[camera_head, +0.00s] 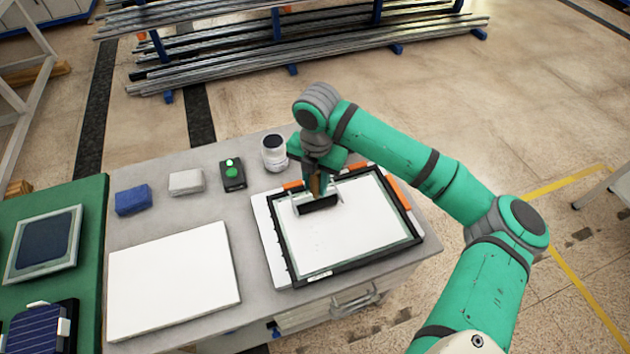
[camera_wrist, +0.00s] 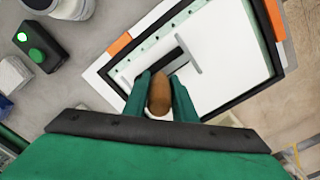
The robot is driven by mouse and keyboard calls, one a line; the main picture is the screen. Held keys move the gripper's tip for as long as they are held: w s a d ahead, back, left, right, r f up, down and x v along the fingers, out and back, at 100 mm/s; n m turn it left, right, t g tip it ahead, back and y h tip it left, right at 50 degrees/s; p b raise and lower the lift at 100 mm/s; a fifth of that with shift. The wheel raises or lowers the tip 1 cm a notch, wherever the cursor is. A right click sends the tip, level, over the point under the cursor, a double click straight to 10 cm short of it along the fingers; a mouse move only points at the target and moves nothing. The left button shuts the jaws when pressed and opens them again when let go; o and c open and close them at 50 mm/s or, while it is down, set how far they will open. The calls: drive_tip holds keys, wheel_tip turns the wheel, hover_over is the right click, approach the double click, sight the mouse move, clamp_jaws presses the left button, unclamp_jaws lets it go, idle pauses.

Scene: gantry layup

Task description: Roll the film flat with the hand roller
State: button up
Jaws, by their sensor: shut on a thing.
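The hand roller (camera_head: 318,205) has a dark cylinder, and its brown handle (camera_wrist: 160,95) shows between my fingers in the wrist view. My gripper (camera_head: 317,186) is shut on the handle. The roller is over the upper left part of the white film sheet (camera_head: 350,235); I cannot tell whether it touches. The sheet lies inside a black frame (camera_head: 345,268) with orange pieces at its top and right corners. The frame rests on a white board on the grey table. My gripper hides part of the frame's top edge.
Left of the frame lie a blank white panel (camera_head: 173,280), a blue block (camera_head: 133,199), a pale block (camera_head: 186,182), a black box with a green button (camera_head: 232,174) and a white jar (camera_head: 274,154). A green mat (camera_head: 88,215) is at the far left.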

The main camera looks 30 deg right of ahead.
drive_tip(key=shift+s+a+r, duration=0.1)
drive_tip(key=shift+s+a, duration=0.15)
drive_tip(key=shift+s, duration=0.9)
drive_tip(key=shift+s+a, duration=0.25)
drive_tip(key=shift+s, duration=0.85)
drive_tip(key=shift+s+a+f, duration=0.1)
drive_tip(key=shift+s+a, duration=0.1)
drive_tip(key=shift+s, duration=0.6)
drive_tip(key=shift+s+a+f, duration=0.1)
drive_tip(key=shift+s+a, duration=0.05)
drive_tip(key=shift+s, duration=0.7)
drive_tip(key=shift+s+a+f, duration=0.1)
drive_tip(key=shift+s+a, duration=0.1)
drive_tip(key=shift+s, duration=0.6)
drive_tip(key=shift+s+a+r, duration=0.1)
drive_tip(key=shift+s+a, duration=0.15)
drive_tip(key=shift+s, duration=0.55)
drive_tip(key=shift+s+a, duration=0.25)
drive_tip(key=shift+s, duration=0.55)
drive_tip(key=shift+c, duration=0.4)
drive_tip(key=shift+r, duration=2.55)
drive_tip(key=shift+d, duration=0.1)
